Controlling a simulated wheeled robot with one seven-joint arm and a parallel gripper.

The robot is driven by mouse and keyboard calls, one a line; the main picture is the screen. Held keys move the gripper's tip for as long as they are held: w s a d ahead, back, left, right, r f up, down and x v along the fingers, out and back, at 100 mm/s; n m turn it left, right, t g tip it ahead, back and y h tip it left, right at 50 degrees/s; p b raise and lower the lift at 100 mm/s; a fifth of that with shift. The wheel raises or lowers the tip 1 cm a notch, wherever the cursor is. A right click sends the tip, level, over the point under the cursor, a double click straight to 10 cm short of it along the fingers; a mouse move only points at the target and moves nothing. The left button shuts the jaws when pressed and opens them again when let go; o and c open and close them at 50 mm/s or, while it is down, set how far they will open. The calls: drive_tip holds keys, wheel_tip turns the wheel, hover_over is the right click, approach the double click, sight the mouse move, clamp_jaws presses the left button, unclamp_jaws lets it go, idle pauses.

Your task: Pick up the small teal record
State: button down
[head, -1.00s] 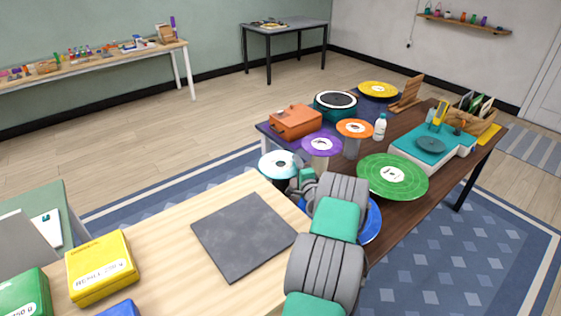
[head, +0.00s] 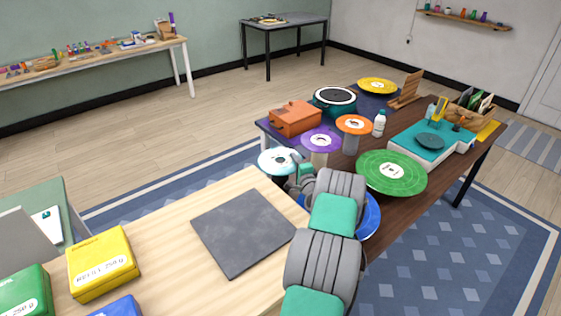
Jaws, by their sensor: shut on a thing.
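The small teal record (head: 273,165), pale teal with a white label, is at the near left end of the dark table. My gripper (head: 295,168) is at the record's right edge and is shut on it. The fingertips are small here and partly hidden by my own wrist. The record's right edge is covered by the gripper. I cannot tell whether the record still touches anything beneath it.
A purple record (head: 321,139) and an orange record (head: 354,124) stand on posts close to the right. A green record (head: 391,173), an orange case (head: 296,118) and a bottle (head: 379,123) are nearby. A grey mat (head: 243,232) lies bare on the wooden table. A blue record (head: 371,216) is partly behind my arm.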

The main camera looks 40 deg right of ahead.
drive_tip(key=shift+r, duration=0.1)
wheel_tip(320, 180, up, 10)
drive_tip(key=shift+f+b, duration=0.1)
drive_tip(key=shift+b, duration=0.6)
drive_tip(key=c, duration=2.2)
unclamp_jaws()
